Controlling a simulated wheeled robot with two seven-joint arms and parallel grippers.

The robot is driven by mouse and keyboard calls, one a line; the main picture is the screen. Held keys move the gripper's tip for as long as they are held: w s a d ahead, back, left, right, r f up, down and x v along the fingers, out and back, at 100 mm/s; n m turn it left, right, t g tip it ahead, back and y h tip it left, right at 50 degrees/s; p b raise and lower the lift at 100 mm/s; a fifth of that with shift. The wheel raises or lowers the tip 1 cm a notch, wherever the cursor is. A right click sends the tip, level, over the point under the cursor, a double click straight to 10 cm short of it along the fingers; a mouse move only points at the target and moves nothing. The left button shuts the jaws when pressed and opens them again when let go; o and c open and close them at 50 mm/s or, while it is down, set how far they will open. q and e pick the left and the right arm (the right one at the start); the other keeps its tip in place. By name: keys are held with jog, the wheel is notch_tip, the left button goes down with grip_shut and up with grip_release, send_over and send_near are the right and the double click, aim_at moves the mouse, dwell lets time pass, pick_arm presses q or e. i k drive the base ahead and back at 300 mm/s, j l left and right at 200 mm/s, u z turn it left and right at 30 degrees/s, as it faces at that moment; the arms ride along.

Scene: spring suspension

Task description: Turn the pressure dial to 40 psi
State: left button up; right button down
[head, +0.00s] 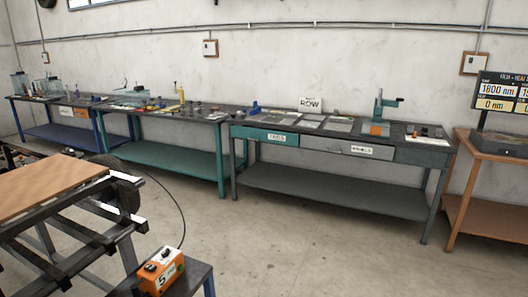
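No dial marked in psi can be made out in the head view. An orange box (162,272) with dark knobs on top and a white label with a "5" sits on a small dark stand (200,275) at the bottom left. A black cable rises behind it. I cannot tell whether one of its knobs is the pressure dial. Neither of my grippers is in view.
A grey workbench (330,190) with drawers stands along the back wall, with green-legged (175,155) and blue-legged benches left of it. A brown table (490,150) with a display (500,95) is at the right. A metal frame (80,225) fills the left foreground. The centre floor is clear.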

aim_at(166, 253)
jog(key=i+j+u, duration=0.2)
jog(key=u, duration=0.2)
jog(key=i+u, duration=0.35)
jog(key=j+z, duration=0.3)
jog(key=j, duration=0.15)
jog(key=k+l, duration=0.05)
